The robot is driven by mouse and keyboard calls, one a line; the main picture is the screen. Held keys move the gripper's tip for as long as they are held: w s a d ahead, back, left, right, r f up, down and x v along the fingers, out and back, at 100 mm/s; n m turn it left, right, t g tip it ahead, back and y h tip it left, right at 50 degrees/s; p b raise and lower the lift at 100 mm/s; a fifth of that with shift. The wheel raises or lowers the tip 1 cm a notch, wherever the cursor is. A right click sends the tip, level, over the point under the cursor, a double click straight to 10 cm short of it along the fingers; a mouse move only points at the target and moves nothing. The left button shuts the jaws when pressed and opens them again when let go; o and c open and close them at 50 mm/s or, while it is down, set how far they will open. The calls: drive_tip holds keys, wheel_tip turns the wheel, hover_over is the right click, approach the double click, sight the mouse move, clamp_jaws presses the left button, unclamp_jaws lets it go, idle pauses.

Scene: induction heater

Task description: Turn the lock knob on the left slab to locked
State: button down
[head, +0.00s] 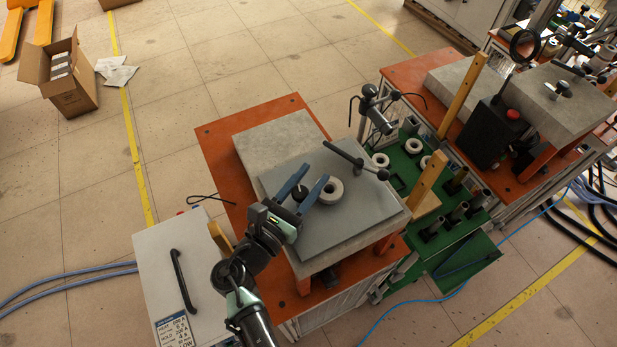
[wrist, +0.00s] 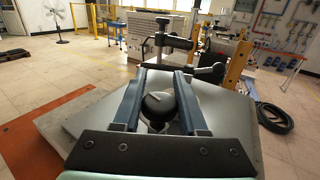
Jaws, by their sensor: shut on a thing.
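The dark round lock knob (head: 298,193) stands on the left grey slab (head: 352,222). In the wrist view the knob (wrist: 158,104) shows a pale line on its top, slanting across it. My gripper (head: 313,174) has its two blue fingers on either side of the knob, shut on it. In the wrist view the fingers of my gripper (wrist: 160,76) reach past the knob. The knob's lower part and any lock marking are hidden or too small to read. A pale ring (head: 331,190) lies on the slab close to the right finger.
A black ball-ended lever (head: 357,160) rises at the slab's far right. A wooden post (head: 427,180) stands beside it, and a green fixture (head: 410,165) with rings and cylinders lies beyond. A white cabinet (head: 160,262) with a black handle stands left of my arm.

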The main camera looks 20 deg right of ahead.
drive_tip(key=shift+c, duration=2.3)
unclamp_jaws()
drive_tip(key=b+v, duration=0.3)
drive_tip(key=v, duration=1)
drive_tip(key=shift+b, duration=0.35)
drive_tip(key=shift+c, duration=0.2)
